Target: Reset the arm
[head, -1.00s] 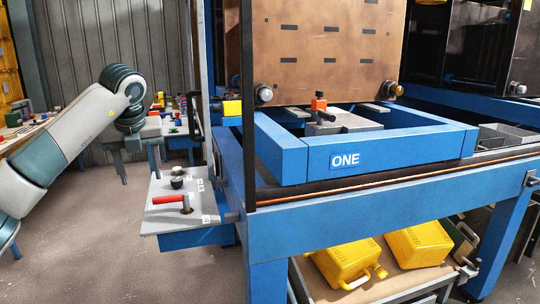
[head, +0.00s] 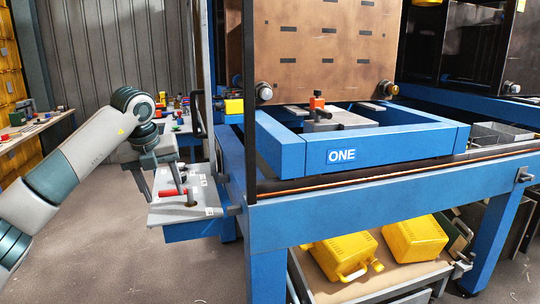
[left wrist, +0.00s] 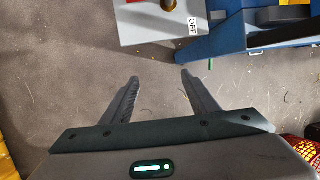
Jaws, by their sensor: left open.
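My left gripper (head: 159,180) hangs down at the left side of the blue press frame, by the grey control panel (head: 178,214). In the left wrist view its fingers (left wrist: 158,82) are spread apart with bare floor between them. The panel carries a red-handled lever (head: 172,193), partly behind a finger in the head view. In the left wrist view the panel's corner (left wrist: 150,32), with an OFF label, lies beyond the fingertips. I cannot tell from the head view whether a finger touches the panel. My right gripper is not in view.
The blue frame (head: 390,196) marked ONE fills the middle. A workbench with small parts (head: 40,122) stands at the far left. The floor (head: 110,250) left of the panel is clear.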

